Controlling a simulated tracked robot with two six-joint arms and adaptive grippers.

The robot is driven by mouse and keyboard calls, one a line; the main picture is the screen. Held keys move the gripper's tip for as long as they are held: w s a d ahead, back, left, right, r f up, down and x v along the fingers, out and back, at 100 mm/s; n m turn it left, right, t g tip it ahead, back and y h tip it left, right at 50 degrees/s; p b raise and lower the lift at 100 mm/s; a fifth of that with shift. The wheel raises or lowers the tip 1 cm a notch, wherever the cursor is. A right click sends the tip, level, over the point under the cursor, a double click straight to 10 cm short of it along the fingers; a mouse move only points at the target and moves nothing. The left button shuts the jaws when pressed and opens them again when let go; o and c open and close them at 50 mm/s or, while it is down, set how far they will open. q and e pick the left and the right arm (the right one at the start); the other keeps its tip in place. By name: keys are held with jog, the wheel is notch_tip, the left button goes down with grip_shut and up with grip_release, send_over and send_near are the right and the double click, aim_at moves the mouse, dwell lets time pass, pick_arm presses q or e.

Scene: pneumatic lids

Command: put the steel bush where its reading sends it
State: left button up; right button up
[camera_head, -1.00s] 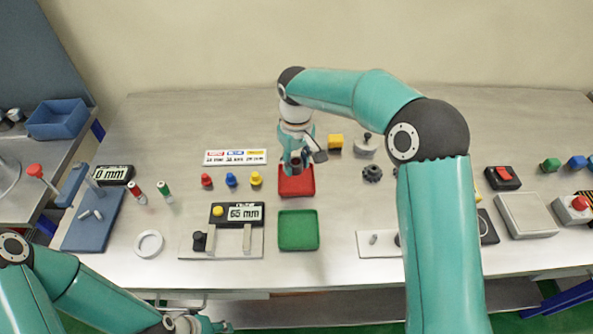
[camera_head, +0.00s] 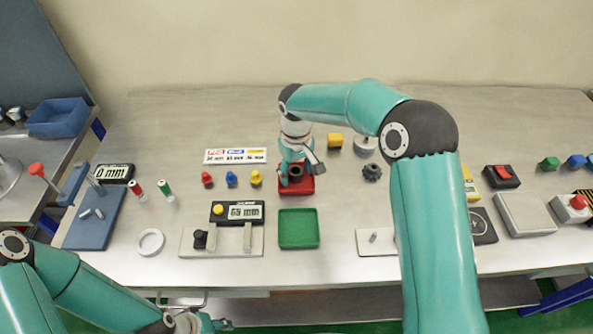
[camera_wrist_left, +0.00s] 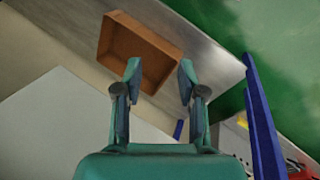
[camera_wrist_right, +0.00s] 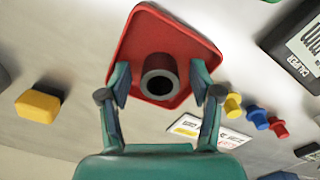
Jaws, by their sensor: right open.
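The steel bush (camera_wrist_right: 159,76), a dark grey hollow cylinder, stands upright on the red tray (camera_wrist_right: 185,45) in the right wrist view. My right gripper (camera_wrist_right: 160,82) is open, its fingers apart on either side of the bush. In the head view the bush (camera_head: 296,171) shows just below the right gripper (camera_head: 295,164), over the red tray (camera_head: 297,188). The gauge (camera_head: 237,212) display seems to read 65 mm; its jaws are empty. A card (camera_head: 235,156) has red, blue and yellow labels with small figures. My left gripper (camera_wrist_left: 158,82) is open and empty.
A green tray (camera_head: 298,229) lies empty in front of the red one. Red, blue and yellow pegs (camera_head: 231,179) stand left of it. A yellow block (camera_head: 335,140) and dark gear (camera_head: 372,172) lie to the right. A brown box (camera_wrist_left: 140,50) shows in the left wrist view.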

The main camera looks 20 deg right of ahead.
notch_tip(320, 180, up, 12)
jog(key=shift+r+b, duration=0.15)
jog(key=shift+b, duration=0.3)
dwell(0.6)
